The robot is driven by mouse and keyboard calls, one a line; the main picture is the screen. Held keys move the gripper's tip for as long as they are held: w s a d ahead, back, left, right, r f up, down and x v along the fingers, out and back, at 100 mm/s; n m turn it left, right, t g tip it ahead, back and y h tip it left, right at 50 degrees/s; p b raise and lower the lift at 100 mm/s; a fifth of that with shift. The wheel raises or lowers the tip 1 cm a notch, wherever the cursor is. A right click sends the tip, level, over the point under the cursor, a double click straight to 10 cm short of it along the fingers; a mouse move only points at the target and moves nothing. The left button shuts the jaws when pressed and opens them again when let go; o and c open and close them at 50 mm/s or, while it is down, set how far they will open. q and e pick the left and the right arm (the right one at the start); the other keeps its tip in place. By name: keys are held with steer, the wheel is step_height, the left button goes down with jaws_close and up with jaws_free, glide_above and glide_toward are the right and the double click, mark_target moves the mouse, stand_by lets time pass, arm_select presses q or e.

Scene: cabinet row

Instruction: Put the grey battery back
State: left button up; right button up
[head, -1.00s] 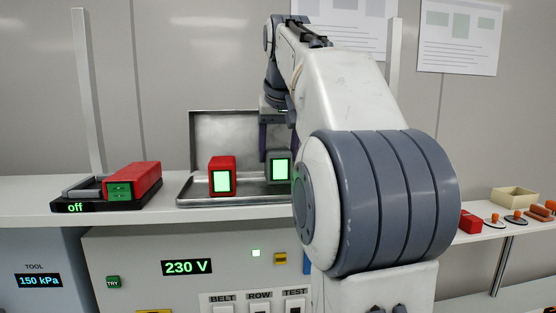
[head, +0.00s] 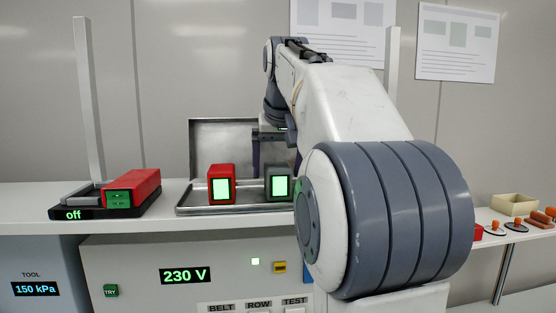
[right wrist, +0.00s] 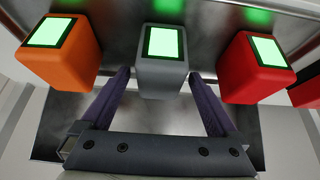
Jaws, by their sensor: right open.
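The grey battery (head: 278,184) stands upright on the metal tray (head: 190,209), its green screen lit, just right of a red battery (head: 221,184) in the head view. My right gripper (right wrist: 159,74) is open, with one purple finger on each side of the grey battery (right wrist: 162,76) in the right wrist view. In the head view the battery and my arm partly hide this gripper. An orange battery (right wrist: 62,58) and the red battery (right wrist: 254,75) flank the grey one in the wrist view. My left gripper is not in view.
A dark cradle (head: 75,213) reading "off" holds a red block (head: 135,189) at the left. The cabinet below shows 230 V (head: 185,276). A beige box (head: 513,204) and small orange items stand at the far right. My right arm covers the middle right.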

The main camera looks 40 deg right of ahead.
steer(key=p+v, duration=0.1)
steer(key=v, duration=1.1)
steer(key=shift+p, duration=0.3)
